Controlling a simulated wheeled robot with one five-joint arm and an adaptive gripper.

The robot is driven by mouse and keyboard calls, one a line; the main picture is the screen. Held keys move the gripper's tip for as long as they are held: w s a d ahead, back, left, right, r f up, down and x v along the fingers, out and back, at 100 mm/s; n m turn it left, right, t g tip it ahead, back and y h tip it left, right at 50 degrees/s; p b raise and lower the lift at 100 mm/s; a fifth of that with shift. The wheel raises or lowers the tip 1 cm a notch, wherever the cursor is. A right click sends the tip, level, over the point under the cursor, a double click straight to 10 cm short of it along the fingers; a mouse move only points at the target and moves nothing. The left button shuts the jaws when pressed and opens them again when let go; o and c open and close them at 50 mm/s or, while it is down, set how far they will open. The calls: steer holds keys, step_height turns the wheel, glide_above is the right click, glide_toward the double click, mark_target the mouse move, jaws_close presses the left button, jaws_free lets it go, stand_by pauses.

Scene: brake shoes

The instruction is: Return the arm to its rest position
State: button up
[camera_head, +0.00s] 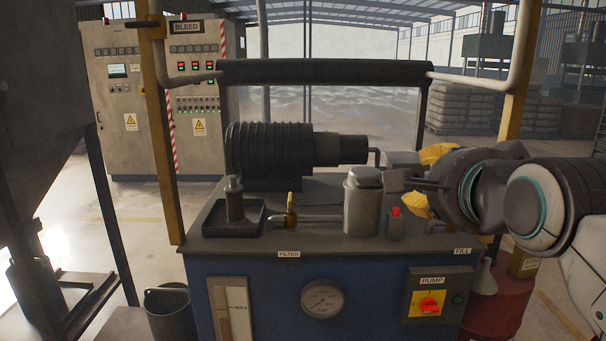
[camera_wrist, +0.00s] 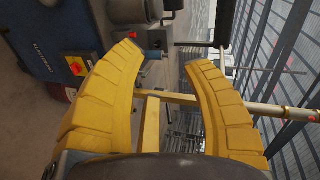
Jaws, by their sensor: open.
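My gripper (camera_wrist: 162,62) has yellow ribbed fingers that stand wide apart in the wrist view, with nothing between them. In the head view my arm comes in from the right, and the yellow fingers (camera_head: 428,180) show at its end, partly hidden by the wrist. They are above the right end of the blue hydraulic unit (camera_head: 257,290), near the FILL label (camera_head: 462,251). I cannot tell whether they touch anything there.
The unit carries a black motor (camera_head: 268,150), a grey filter canister (camera_head: 363,200), a brass valve (camera_head: 290,212) and a red button (camera_head: 395,211). A dark padded bar (camera_head: 325,72) spans yellow posts above. A red drum (camera_head: 505,295) stands at right, a bucket (camera_head: 168,312) at lower left.

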steer(key=s+f+n+g+p, duration=1.1)
steer(key=s+f+n+p, duration=0.4)
steer(key=s, duration=0.4)
steer(key=shift+a+n+p, duration=0.2)
steer(key=shift+n+p, duration=0.45)
steer(key=shift+n, duration=0.05)
steer(key=shift+w+r, duration=0.1)
